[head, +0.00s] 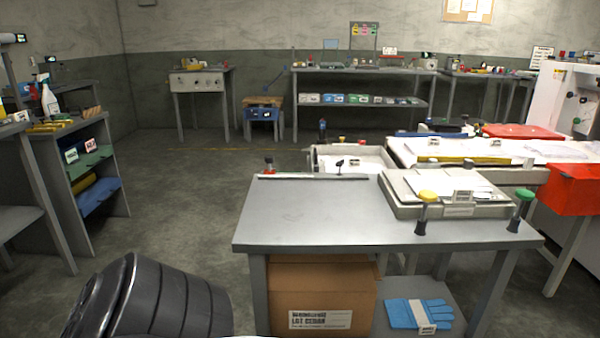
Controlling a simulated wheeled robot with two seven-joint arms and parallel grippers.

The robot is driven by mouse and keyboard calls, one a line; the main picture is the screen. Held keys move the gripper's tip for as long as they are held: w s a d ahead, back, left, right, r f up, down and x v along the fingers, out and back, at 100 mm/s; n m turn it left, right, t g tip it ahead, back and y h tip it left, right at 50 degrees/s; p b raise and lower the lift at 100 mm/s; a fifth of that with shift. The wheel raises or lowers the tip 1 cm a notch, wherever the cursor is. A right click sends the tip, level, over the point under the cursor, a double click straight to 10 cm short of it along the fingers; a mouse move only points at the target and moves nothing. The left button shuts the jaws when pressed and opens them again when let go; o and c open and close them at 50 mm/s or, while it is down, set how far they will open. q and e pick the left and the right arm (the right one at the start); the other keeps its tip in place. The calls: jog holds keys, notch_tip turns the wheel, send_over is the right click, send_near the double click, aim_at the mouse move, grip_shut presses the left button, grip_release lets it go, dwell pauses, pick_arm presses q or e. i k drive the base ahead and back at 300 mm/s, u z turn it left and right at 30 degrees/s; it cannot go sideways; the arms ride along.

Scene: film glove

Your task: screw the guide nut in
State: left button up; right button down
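I cannot pick out a guide nut for certain at this distance. The nearest grey table (320,215) has a grey tray (400,207) at its right, with white sheets and a small label. A yellow-topped post (427,205) and a green-topped post (521,205) stand at the tray's front corners. Neither of my grippers is in view.
A black ribbed drum-like thing (150,305) is at bottom left. A cardboard box (322,290) and blue gloves (418,313) are under the near table. A red bin (571,188) hangs at right. Shelves (90,170) stand left. The floor (190,200) between is clear.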

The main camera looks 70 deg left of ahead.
aim_at(339, 163)
jog(key=u, duration=0.05)
jog(key=k, duration=0.15)
jog(key=u, duration=1.15)
